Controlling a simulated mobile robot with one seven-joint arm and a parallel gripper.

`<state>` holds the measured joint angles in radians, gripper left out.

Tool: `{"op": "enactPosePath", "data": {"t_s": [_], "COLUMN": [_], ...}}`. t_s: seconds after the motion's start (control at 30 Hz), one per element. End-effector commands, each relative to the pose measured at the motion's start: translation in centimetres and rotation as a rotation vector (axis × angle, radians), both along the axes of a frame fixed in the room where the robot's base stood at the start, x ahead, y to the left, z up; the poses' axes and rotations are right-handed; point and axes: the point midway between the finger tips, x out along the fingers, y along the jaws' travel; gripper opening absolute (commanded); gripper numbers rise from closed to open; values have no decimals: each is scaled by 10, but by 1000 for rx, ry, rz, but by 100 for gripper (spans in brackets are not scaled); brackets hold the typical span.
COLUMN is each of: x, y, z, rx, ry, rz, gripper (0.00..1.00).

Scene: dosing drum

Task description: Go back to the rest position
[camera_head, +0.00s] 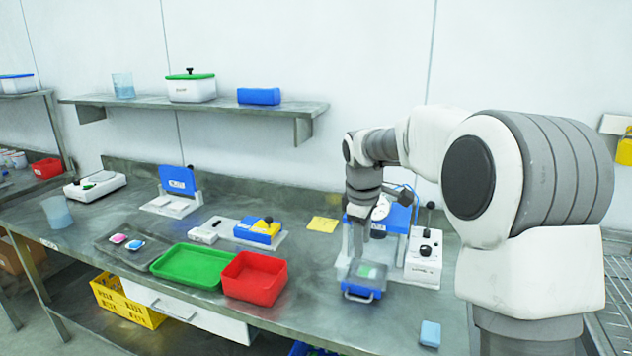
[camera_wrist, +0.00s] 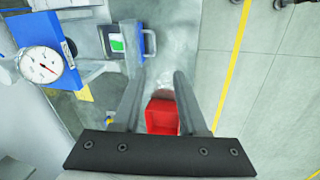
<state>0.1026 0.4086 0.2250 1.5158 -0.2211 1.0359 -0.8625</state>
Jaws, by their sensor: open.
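My gripper (camera_head: 378,228) hangs at the end of my bent arm, in front of the blue-and-white device (camera_head: 398,218) on the right of the bench. In the wrist view my gripper (camera_wrist: 160,76) has its two fingers apart with nothing held between them. The device's blue panel and a round white gauge (camera_wrist: 40,65) show at the left of the wrist view. A clear drawer-like box with a blue front (camera_head: 362,292) and something green inside sits below my gripper; it also shows in the wrist view (camera_wrist: 150,42).
A white control box (camera_head: 424,260) stands right of the device. A red bin (camera_head: 254,278), green tray (camera_head: 186,265) and dark tray (camera_head: 133,246) lie to the left. A light-blue block (camera_head: 430,333) lies at the front right. A wall shelf (camera_head: 200,103) runs above.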

Motion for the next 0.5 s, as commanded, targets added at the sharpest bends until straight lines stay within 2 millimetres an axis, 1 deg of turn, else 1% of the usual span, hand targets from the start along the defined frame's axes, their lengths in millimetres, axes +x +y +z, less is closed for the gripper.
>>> {"op": "enactPosePath", "data": {"t_s": [0.03, 0.2, 0.27, 0.4, 0.5], "x": [-16, -66, -84, -128, -160], "y": [0, -2, -3, -7, -8], "z": [15, 47, 56, 71, 78], "rx": [2, 31, 46, 86, 122], "ry": [-22, -76, -97, -142, -174], "rz": [-40, -189, -245, -373, -464], "gripper": [42, 42, 42, 42, 42]}}
